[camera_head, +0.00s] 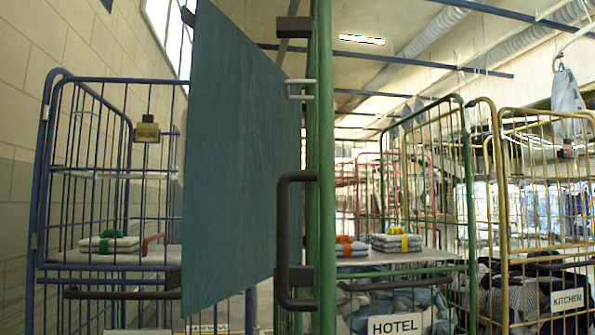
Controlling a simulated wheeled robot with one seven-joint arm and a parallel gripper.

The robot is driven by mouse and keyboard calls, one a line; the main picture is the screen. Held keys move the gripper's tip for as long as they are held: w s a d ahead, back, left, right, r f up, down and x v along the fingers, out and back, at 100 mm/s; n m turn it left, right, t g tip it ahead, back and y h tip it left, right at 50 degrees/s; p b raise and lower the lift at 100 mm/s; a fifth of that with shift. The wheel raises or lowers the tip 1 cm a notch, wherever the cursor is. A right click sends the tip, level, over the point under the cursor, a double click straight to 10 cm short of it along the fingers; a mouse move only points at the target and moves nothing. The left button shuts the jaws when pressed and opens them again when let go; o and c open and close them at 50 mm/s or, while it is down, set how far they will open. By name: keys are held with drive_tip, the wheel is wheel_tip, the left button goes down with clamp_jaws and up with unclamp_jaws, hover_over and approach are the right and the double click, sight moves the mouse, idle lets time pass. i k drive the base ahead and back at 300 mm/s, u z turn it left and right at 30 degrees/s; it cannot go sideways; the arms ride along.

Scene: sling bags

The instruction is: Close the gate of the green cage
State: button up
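The green cage (467,190) stands right of centre, with a HOTEL sign (396,325) low on its front. A thick green upright (325,150), close to me, looks like the edge of its gate, seen almost edge-on and swung out towards me, so the gate stands open. A dark bracket-shaped handle (292,240) sits on the left side of this upright. A flat blue-teal panel (235,150) spreads left from beside it; I cannot tell whether it belongs to the gate. The hinge is not clearly visible. My gripper is not in view.
A blue cage (45,190) with folded cloths stands at left by the block wall (75,50). A yellow cage (503,190) with a KITCHEN sign (567,300) stands at right, close to the green cage. Folded cloths (397,243) lie on the green cage's shelf (400,258).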

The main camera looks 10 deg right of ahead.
sight(319, 273)
drive_tip(key=i, duration=0.95)
